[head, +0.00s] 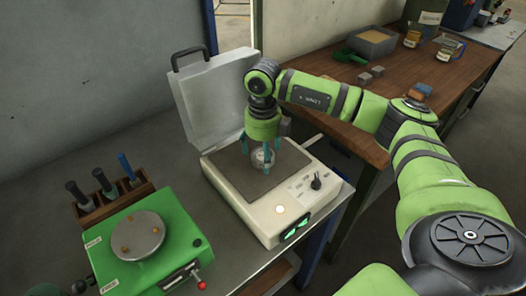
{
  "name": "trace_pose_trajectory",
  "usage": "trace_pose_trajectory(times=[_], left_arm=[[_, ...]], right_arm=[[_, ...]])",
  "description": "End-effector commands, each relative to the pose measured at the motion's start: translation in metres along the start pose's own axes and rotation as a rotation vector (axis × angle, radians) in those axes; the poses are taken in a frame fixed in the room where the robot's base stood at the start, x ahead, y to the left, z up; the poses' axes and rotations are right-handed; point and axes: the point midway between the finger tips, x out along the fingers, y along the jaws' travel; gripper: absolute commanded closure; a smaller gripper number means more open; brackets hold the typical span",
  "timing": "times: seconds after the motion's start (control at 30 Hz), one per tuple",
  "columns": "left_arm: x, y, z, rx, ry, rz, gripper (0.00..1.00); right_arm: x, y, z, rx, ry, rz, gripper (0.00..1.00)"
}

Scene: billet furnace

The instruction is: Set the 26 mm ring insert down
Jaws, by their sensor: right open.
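My right gripper (261,158) points straight down over the dark plate (240,182) of a cream-coloured device with a raised lid. Its teal fingers are open and stand on either side of a small round grey metal piece (261,157), which looks like the ring insert. The piece appears to be at or just above the plate; the fingers partly hide it, and I cannot tell whether it touches. My left gripper is not in view.
The device's open lid (215,95) stands up behind the plate. A green machine with a round metal disc (138,236) sits at the front left, beside a wooden rack of handled tools (103,200). A wooden bench (330,80) with a grey tray (371,42) is at the back right.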

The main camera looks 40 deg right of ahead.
Motion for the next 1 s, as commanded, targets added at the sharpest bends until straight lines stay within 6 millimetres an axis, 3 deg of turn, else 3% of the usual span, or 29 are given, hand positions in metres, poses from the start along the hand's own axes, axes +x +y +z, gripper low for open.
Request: trace_pose_trajectory(times=[0.17, 0.63, 0.8, 1.0], left_arm=[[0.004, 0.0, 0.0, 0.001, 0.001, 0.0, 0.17], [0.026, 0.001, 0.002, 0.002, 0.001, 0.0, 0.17], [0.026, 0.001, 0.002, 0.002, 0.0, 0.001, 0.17], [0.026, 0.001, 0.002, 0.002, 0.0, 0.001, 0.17]], right_arm=[[-0.014, 0.0, 0.001, 0.0, -0.005, 0.001, 0.17], [-0.108, 0.0, 0.001, 0.0, -0.004, -0.001, 0.17], [-0.121, 0.0, 0.0, 0.001, -0.002, 0.0, 0.17], [-0.123, 0.0, 0.0, 0.0, 0.0, 0.0, 0.17]])
